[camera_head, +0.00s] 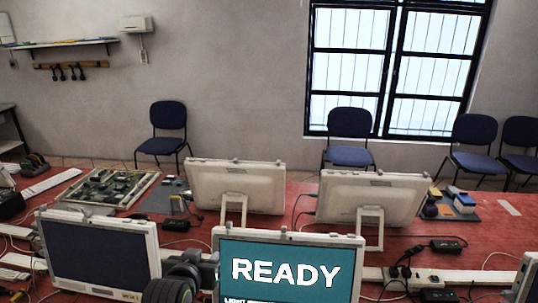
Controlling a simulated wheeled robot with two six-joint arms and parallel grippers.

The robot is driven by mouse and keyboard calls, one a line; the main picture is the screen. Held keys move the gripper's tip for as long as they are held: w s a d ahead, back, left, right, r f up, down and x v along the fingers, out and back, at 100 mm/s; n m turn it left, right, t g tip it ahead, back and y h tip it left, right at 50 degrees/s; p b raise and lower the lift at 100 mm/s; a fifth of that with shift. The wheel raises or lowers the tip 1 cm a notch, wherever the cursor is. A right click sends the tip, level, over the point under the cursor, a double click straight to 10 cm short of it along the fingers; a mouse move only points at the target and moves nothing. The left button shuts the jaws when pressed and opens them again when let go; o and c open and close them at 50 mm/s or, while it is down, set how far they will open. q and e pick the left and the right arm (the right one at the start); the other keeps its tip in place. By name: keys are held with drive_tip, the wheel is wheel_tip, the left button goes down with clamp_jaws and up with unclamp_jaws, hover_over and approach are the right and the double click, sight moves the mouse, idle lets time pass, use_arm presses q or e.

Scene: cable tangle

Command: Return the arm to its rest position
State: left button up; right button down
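I cannot make out either of my grippers or arms in the head view. The view looks across a red table (300,195) with computer screens, cables and other electronics on it. A screen in front reads "READY" (287,273) in white on teal. Black cables (398,273) lie loosely around a white power strip (425,277) at the lower right. Whether anything is held is not shown.
A dark screen (97,252) stands front left, with dark round headphone-like pads (170,288) beside it. Two screens (237,188) (372,197) face away behind. An open circuit-board tray (108,188) lies at left. Blue chairs (168,118) stand beyond the table.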

use_arm(q)
drive_tip(key=s+a+f+g+y, duration=0.1)
drive_tip(key=s+a+f+g, duration=0.4)
drive_tip(key=s, duration=0.6)
drive_tip(key=s+a+f+g, duration=0.1)
drive_tip(key=s+a+f, duration=0.1)
drive_tip(key=s+f, duration=0.65)
drive_tip(key=s+a+f+g+y, duration=0.1)
drive_tip(key=s+a+f+g, duration=0.25)
drive_tip(key=s, duration=1.05)
wheel_tip(320, 180, down, 28)
drive_tip(key=a+b, duration=0.2)
drive_tip(key=b, duration=0.2)
drive_tip(key=s+d+f+g+b, duration=0.1)
drive_tip(key=s+f+g+b, duration=0.1)
drive_tip(key=s+f, duration=1.3)
wheel_tip(320, 180, down, 4)
drive_tip(key=shift+d+r+n+h+b, duration=0.2)
drive_tip(key=shift+n+h+b, duration=0.2)
drive_tip(key=shift+b, duration=0.15)
drive_tip(key=shift+s, duration=0.1)
